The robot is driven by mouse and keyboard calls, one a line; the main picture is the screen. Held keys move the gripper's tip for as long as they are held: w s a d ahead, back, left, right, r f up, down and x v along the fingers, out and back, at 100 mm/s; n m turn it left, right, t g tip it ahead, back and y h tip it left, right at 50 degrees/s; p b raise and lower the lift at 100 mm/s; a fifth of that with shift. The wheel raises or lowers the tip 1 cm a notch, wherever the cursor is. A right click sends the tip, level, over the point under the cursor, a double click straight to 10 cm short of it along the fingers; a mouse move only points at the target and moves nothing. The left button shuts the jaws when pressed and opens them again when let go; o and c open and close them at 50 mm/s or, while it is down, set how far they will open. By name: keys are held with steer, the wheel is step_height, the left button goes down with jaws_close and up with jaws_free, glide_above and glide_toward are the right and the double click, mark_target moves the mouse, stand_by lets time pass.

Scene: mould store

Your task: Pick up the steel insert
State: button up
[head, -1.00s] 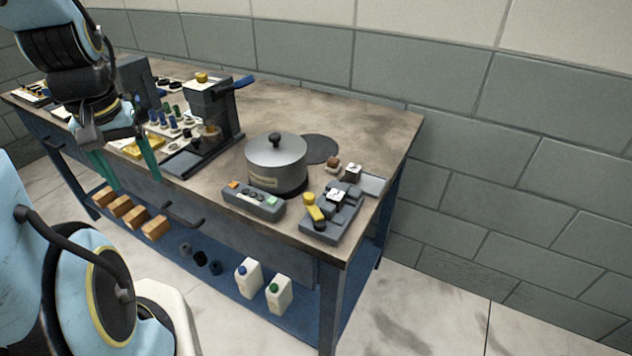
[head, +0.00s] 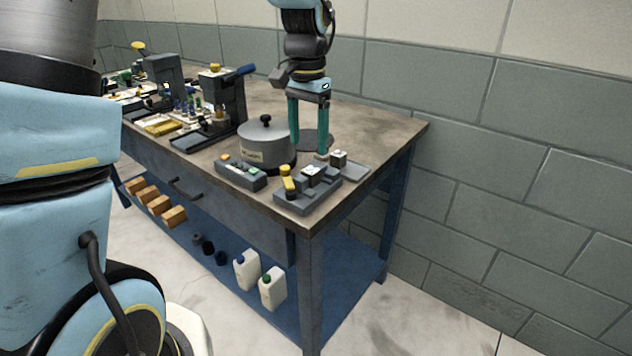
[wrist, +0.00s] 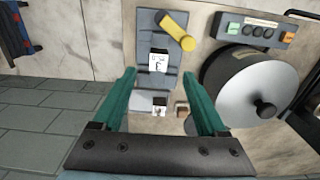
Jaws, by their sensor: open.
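A small metallic block (wrist: 159,108), which looks like the steel insert, lies between my fingers in the wrist view; in the head view it (head: 338,158) stands by the flat grey tray (head: 356,172). A similar bright-topped block (wrist: 159,62) sits in the grey fixture (wrist: 160,22), which has a yellow handle (wrist: 177,32); I cannot tell for certain which block is the insert. My gripper (head: 308,148) points down, open and empty, behind the fixture and beside the pot. Its two green fingers (wrist: 159,76) are apart and touch nothing that I can see.
A lidded grey pot (head: 265,146) stands close by my gripper, with a button box (head: 241,173) in front. A small brown-topped piece (wrist: 182,109) is beside the metallic block. A press (head: 228,105) and other tools fill the bench's left. The bench's back right (head: 385,128) is clear.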

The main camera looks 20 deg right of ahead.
mark_target(311, 170)
steer(key=f, duration=0.3)
steer(key=f+p, duration=0.1)
steer(key=f, duration=0.1)
steer(key=f+p, duration=0.1)
steer(key=f, duration=0.2)
steer(key=shift+d+f, duration=0.3)
jaws_close()
stand_by(0.3)
